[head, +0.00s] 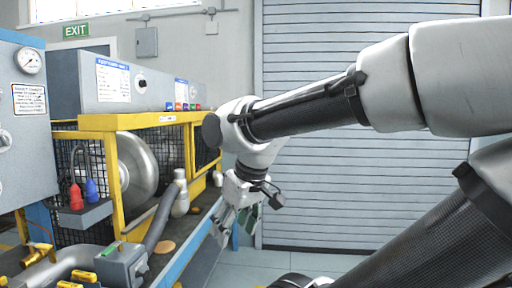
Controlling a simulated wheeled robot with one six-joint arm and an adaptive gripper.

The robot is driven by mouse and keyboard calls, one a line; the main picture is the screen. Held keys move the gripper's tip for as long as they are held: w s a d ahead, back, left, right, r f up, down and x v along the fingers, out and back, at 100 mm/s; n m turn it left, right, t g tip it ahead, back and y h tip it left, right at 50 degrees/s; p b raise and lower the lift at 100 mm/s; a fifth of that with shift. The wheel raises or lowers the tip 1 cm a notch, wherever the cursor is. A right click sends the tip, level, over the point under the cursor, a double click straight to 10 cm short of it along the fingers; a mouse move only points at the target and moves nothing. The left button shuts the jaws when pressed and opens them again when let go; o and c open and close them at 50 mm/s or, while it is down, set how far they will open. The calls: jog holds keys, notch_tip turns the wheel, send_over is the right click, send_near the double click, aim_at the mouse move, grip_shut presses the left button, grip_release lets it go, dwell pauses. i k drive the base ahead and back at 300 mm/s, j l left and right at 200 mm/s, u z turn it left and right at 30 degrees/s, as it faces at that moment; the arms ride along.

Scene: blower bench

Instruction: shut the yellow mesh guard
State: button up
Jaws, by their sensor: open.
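The yellow mesh guard (113,185) is a yellow frame with black mesh, standing on the bench at the left around a round silver blower housing (138,172). The front beside the housing shows no mesh over it, and I cannot tell exactly how far the guard's door stands open. My gripper (236,226) is open and empty. It points downward to the right of the guard, by the bench's right edge, apart from the yellow frame.
The bench (190,243) has a blue edge. A grey pipe (165,218) with a pale fitting (180,193) is in front of the housing. Red and blue plugs (83,192) sit on a small grey box. A grey gauge panel (25,120) stands far left. Floor right of the bench is clear.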

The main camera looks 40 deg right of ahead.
aim_at(192, 124)
jog(key=z, duration=0.95)
jog(key=i+l, duration=0.45)
jog(key=i, duration=0.2)
